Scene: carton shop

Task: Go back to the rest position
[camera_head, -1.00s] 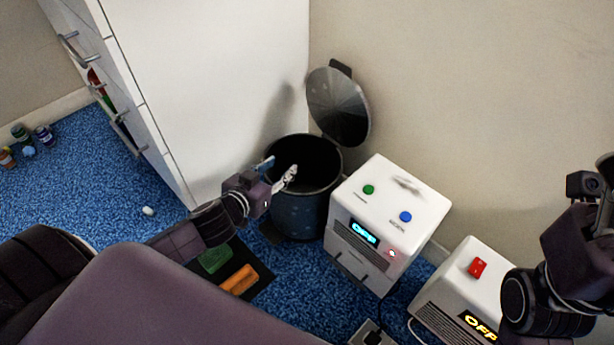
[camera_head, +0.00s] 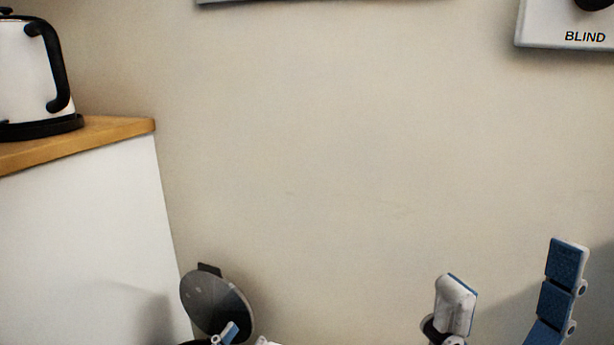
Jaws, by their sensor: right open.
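My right gripper (camera_head: 512,272) rises from the bottom edge at the lower right of the head view. Its two fingers, with blue pads, stand wide apart with nothing between them, in front of the bare wall. My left gripper (camera_head: 246,338) shows only as finger parts at the bottom edge, in front of the bin's raised lid (camera_head: 212,300). The rest of it is cut off, so I cannot tell whether it is open or shut.
A white cabinet (camera_head: 75,230) with a wooden top (camera_head: 115,126) stands at the left, bearing a white and black kettle (camera_head: 30,75). A panel marked BLIND (camera_head: 550,30) hangs at the upper right. The wall between is clear.

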